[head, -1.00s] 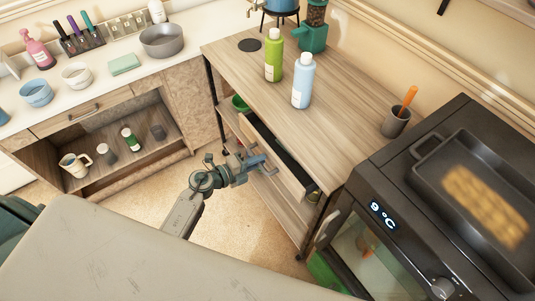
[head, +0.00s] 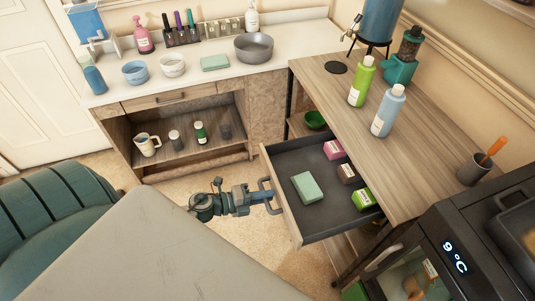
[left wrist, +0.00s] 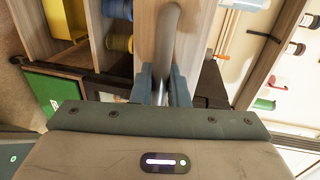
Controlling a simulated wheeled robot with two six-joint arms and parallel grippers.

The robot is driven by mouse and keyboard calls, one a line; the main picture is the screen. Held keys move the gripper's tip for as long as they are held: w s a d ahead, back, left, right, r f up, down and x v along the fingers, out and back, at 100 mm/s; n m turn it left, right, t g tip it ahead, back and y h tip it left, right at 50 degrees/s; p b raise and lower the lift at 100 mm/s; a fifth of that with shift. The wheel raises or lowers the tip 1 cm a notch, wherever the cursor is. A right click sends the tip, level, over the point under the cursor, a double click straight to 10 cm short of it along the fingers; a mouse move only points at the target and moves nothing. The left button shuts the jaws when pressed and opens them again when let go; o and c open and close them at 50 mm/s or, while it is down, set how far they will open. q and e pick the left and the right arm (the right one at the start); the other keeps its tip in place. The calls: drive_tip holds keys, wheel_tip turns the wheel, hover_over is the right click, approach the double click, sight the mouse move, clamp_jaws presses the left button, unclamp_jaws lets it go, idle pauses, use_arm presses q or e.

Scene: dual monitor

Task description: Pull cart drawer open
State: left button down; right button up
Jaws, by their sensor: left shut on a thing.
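The cart drawer (head: 323,213) is pulled well out of the wooden cart (head: 345,125) in the head view. Its dark inside shows a green block, a pink box, a dark brown box and a bright green box. My left gripper (head: 268,196) is shut on the drawer's grey-blue handle (head: 265,183) at the drawer front. In the left wrist view, the fingers (left wrist: 162,88) close around the handle bar (left wrist: 168,50). My right gripper is not in view.
A green bottle (head: 361,82) and a light blue bottle (head: 388,111) stand on the cart top. A black oven (head: 450,250) stands at the lower right. A green chair (head: 60,225) is at the left.

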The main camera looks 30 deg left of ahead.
use_arm(q)
drive_tip(key=shift+s+a, duration=0.1)
drive_tip(key=shift+s, duration=0.05)
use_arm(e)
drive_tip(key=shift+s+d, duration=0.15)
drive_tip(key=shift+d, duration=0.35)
use_arm(q)
drive_tip(key=c, duration=1.8)
unclamp_jaws()
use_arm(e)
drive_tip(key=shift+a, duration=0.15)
